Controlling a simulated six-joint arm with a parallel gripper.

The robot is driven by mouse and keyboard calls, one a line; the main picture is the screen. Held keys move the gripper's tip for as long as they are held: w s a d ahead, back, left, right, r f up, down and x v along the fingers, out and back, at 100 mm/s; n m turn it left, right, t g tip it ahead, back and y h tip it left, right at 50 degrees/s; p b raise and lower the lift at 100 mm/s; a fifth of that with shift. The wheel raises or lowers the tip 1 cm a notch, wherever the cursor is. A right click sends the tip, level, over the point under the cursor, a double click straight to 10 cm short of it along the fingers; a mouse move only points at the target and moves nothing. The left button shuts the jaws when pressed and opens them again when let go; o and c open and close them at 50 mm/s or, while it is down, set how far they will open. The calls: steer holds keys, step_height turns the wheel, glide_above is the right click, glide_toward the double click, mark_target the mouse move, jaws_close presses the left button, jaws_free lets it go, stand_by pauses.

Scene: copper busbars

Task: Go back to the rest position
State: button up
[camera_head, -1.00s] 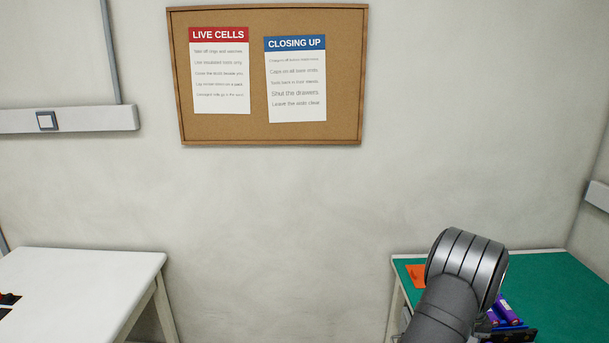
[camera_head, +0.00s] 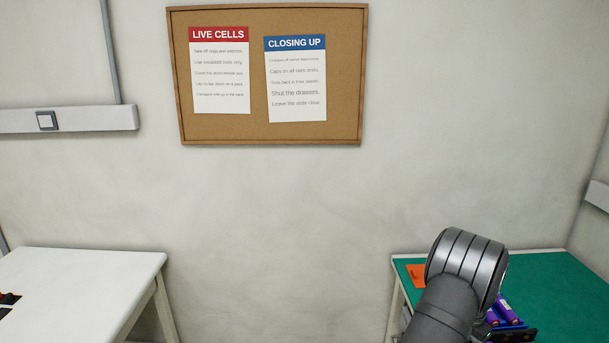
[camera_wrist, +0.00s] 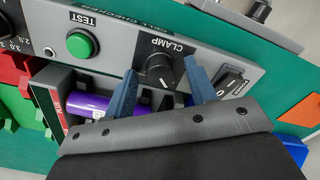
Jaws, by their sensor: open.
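In the wrist view my gripper (camera_wrist: 160,66) is open, with its two blue fingers apart over the front of a grey cell checker (camera_wrist: 115,45). A black CLAMP knob (camera_wrist: 158,72) shows between the fingertips. A purple cell (camera_wrist: 92,104) lies in the checker's holder, partly hidden by a finger and the gripper body. I cannot tell whether the fingers touch anything. In the head view my arm reaches over the green-topped bench (camera_head: 548,275) at the right, and the gripper is hidden there.
The checker has a green TEST button (camera_wrist: 80,45) and a power switch (camera_wrist: 229,81). Purple cells (camera_head: 505,310) and an orange piece (camera_head: 416,274) lie on the green bench. A white table (camera_head: 80,275) stands at the left, with a gap between. A notice board (camera_head: 345,80) hangs behind.

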steer(key=shift+m, duration=1.1)
